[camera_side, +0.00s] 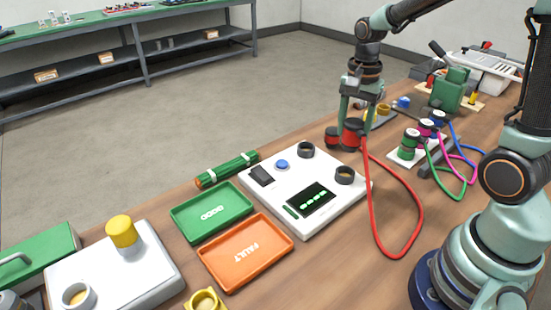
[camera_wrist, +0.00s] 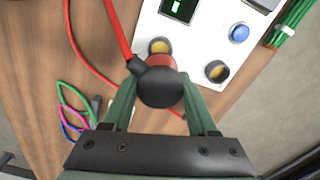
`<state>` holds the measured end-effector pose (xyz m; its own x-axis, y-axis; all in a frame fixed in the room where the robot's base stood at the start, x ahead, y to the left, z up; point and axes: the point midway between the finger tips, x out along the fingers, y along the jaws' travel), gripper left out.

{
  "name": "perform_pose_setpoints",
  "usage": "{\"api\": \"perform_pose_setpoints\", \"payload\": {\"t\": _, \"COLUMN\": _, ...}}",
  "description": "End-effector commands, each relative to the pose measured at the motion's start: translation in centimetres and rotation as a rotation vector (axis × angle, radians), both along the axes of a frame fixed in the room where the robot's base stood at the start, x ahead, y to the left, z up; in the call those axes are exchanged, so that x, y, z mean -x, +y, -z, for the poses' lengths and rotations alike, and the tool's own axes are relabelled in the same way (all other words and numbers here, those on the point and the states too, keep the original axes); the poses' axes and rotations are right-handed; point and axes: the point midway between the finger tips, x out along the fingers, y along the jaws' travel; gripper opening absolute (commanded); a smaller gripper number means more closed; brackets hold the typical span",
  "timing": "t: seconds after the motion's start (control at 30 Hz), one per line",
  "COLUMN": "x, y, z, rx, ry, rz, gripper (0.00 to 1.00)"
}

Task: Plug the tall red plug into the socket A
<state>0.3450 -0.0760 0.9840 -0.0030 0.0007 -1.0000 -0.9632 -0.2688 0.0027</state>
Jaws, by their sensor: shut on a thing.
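My gripper (camera_side: 356,112) is shut on the red plug (camera_side: 351,134), which has a black cap and a red cable (camera_side: 418,215) looping over the table. In the wrist view, the black cap (camera_wrist: 160,88) sits between the fingers, with some red of the plug (camera_wrist: 170,62) showing beyond it. The plug is near the far right edge of the white panel box; its exact height is unclear. The box (camera_side: 262,192) has two dark ring sockets, one at the back (camera_side: 305,150) and one on the right (camera_side: 345,175). I cannot read which is socket A.
Green (camera_side: 188,232) and orange (camera_side: 222,280) trays lie in front of the box. Green, magenta and blue plugs with cables stand on a rack (camera_side: 400,157) at right.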

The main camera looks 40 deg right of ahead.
Motion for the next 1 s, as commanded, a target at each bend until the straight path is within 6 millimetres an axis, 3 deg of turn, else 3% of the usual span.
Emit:
{"api": "perform_pose_setpoints", "payload": {"t": 0.63, "x": 0.1, "y": 0.0, "z": 5.4, "rx": -0.001, "ry": 0.003, "rz": 0.0, "gripper": 0.0}}
{"api": "perform_pose_setpoints", "payload": {"t": 1.0, "x": 0.0, "y": 0.0, "z": 5.2, "rx": 0.0, "ry": 0.0, "rz": 0.0, "gripper": 0.0}}
